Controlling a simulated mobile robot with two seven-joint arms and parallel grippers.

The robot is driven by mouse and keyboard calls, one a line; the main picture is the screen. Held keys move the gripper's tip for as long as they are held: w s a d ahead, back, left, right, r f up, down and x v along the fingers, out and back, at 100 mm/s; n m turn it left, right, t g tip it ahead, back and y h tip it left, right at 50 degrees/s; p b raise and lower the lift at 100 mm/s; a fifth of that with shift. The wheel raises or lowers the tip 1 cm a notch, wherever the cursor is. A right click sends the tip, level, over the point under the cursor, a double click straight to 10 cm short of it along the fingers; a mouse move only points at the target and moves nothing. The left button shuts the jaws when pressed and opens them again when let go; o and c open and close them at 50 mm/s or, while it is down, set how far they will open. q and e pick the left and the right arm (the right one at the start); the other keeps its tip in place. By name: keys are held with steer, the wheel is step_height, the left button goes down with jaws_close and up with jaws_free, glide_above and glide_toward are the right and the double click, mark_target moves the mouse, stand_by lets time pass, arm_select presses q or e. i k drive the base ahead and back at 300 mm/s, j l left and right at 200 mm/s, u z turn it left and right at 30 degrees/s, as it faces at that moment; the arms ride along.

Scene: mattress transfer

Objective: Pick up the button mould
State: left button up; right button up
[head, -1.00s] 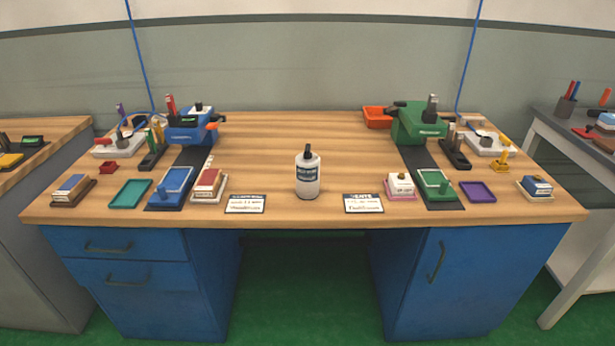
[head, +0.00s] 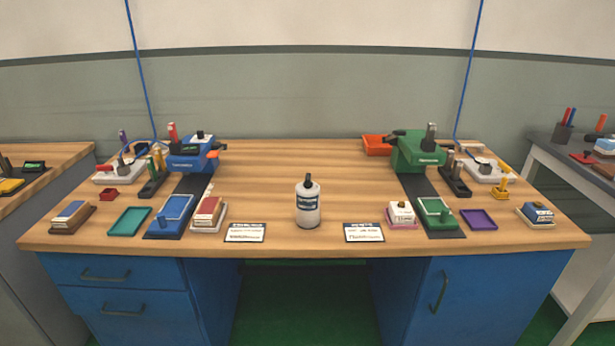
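I cannot tell for certain which item is the button mould. On the wooden workbench (head: 275,180) are a blue press-like machine (head: 190,155) at the left and a green one (head: 418,152) at the right. A blue block (head: 173,208) lies on a dark strip before the blue machine, and a green block (head: 436,212) before the green one. Beside them stand a red-and-white block (head: 208,212) and a white block with a dark knob (head: 401,213) on a pink base. Neither of my grippers is in view.
A white bottle (head: 308,206) stands at the front middle between two label cards (head: 245,233) (head: 363,232). Shallow trays, teal (head: 129,221) and purple (head: 478,219), lie at the sides. An orange bin (head: 377,146) is at the back. The bench's middle behind the bottle is clear.

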mark_target(308, 200)
steer(key=i+l, duration=0.1)
steer(key=i, duration=0.85)
steer(key=k+l, duration=0.15)
steer(key=k, duration=0.15)
steer(key=i+j, duration=0.2)
steer(key=i, duration=0.25)
